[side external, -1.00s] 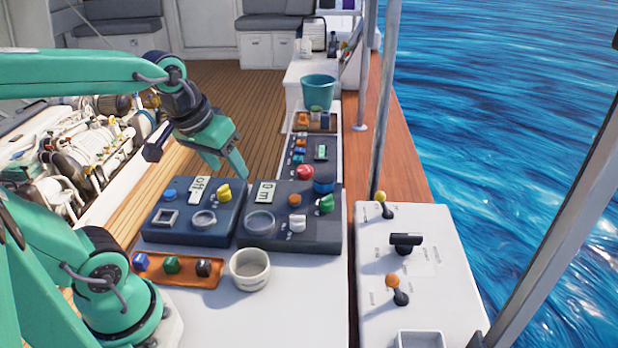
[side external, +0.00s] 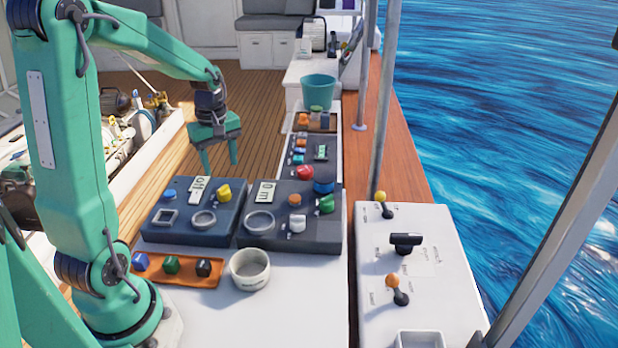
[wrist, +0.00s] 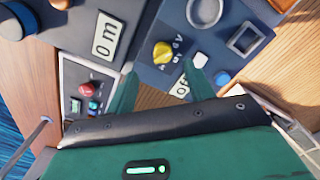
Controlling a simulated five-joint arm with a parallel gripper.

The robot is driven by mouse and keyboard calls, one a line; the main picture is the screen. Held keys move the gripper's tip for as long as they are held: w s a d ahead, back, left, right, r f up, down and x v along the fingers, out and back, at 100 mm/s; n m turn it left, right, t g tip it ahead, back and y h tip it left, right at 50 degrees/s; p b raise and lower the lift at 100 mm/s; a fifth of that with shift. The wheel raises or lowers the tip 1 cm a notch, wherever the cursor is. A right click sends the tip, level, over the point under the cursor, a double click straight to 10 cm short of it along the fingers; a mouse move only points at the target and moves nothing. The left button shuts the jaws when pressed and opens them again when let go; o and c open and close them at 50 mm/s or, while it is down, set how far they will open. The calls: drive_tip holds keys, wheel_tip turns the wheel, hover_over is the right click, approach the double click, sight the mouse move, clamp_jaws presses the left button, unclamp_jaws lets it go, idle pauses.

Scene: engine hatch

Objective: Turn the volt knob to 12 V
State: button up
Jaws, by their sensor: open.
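The yellow knob (side external: 224,193), which I take for the volt knob, sits on the left dark panel (side external: 172,226). In the wrist view the yellow knob (wrist: 162,52) has small printed marks around it, too small to read surely. A small display (side external: 200,188) beside it reads "off"; it also shows in the wrist view (wrist: 181,84). My gripper (side external: 220,167) points down, open and empty, above and beyond the far edge of this panel. In the wrist view the yellow knob appears between the fingertips (wrist: 164,66), with the fingers apart from it.
A second dark panel (side external: 318,240) with a "0 m" display (side external: 267,193) and several knobs adjoins on the right. A teal bucket (side external: 318,92) stands behind. A lever console (side external: 420,250) is at right.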

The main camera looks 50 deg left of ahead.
sight(223, 187)
drive_tip(key=shift+a+f+n, duration=0.4)
drive_tip(key=shift+a+f, duration=0.15)
drive_tip(key=shift+a, duration=0.05)
drive_tip(key=shift+f, duration=3.9)
drive_tip(key=c, duration=0.9)
